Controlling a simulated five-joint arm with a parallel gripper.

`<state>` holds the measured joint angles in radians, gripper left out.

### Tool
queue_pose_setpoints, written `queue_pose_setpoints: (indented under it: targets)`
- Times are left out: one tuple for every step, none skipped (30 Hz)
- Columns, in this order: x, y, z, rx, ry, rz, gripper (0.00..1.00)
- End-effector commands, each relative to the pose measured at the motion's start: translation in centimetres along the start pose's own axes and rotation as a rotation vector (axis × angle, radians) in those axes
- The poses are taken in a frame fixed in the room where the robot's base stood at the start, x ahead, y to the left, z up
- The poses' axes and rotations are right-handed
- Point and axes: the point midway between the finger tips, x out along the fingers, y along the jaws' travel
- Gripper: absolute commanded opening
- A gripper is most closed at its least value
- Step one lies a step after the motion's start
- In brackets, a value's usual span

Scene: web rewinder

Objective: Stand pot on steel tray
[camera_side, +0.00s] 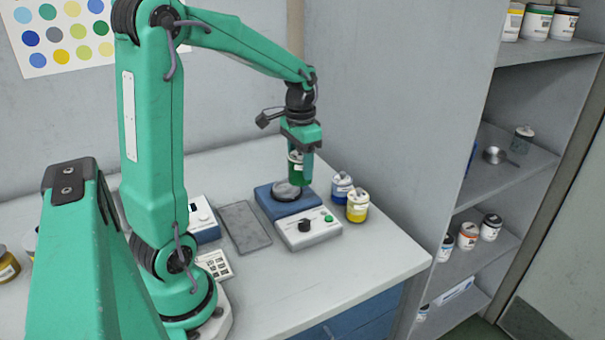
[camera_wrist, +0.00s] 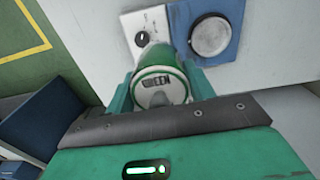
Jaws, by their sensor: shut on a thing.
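My gripper (camera_side: 301,172) points down and is shut on a green pot (camera_side: 295,164). It holds the pot upright just above the blue device with a round grey plate. In the wrist view the pot (camera_wrist: 160,82) sits between the two fingers of my gripper (camera_wrist: 160,95), its pale lid and dark lettering facing the camera. The steel tray (camera_side: 245,228), a flat grey rectangle, lies bare on the bench to the left of the blue device. I do not make out the tray in the wrist view.
The blue device (camera_side: 274,207) has a white control box (camera_side: 310,228) in front. A blue pot (camera_side: 341,187) and a yellow pot (camera_side: 357,206) stand to its right. A white-and-blue box (camera_side: 203,222) and keypad (camera_side: 215,265) are left of the tray. A shelf wall (camera_side: 400,120) rises at right.

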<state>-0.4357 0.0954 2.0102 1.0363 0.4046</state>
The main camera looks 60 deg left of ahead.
Motion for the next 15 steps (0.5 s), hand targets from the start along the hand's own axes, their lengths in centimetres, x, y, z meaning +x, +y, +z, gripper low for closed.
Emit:
queue_pose_setpoints:
  targets:
    - [0.5,-0.4,0.9,-0.024,-0.001,0.0,0.22]
    - [0.8,-0.7,1.5,-0.037,-0.001,0.0,0.22]
    - [1.2,-0.9,2.2,-0.056,0.0,0.0,0.22]
    - [1.6,-1.2,2.9,-0.072,-0.001,0.001,0.22]
    - [2.0,-1.4,3.5,-0.087,-0.001,0.0,0.22]
    - [2.5,-1.6,4.4,-0.109,-0.001,0.001,0.22]
    - [2.8,-1.8,5.0,-0.125,-0.001,0.0,0.22]
    - [3.2,-2.0,5.7,-0.141,-0.001,0.001,0.22]
    - [3.7,-2.1,6.6,-0.163,-0.001,0.0,0.22]
    - [4.1,-2.2,7.3,-0.179,-0.001,0.001,0.22]
    - [4.5,-2.3,8.0,-0.194,-0.001,0.001,0.22]
    - [4.9,-2.4,8.8,-0.215,-0.002,0.001,0.22]
    - [5.2,-2.5,9.4,-0.228,-0.001,0.0,0.22]
    - [5.5,-2.5,10.0,-0.243,-0.001,0.0,0.22]
    - [5.9,-2.5,10.7,-0.259,0.0,0.0,0.22]
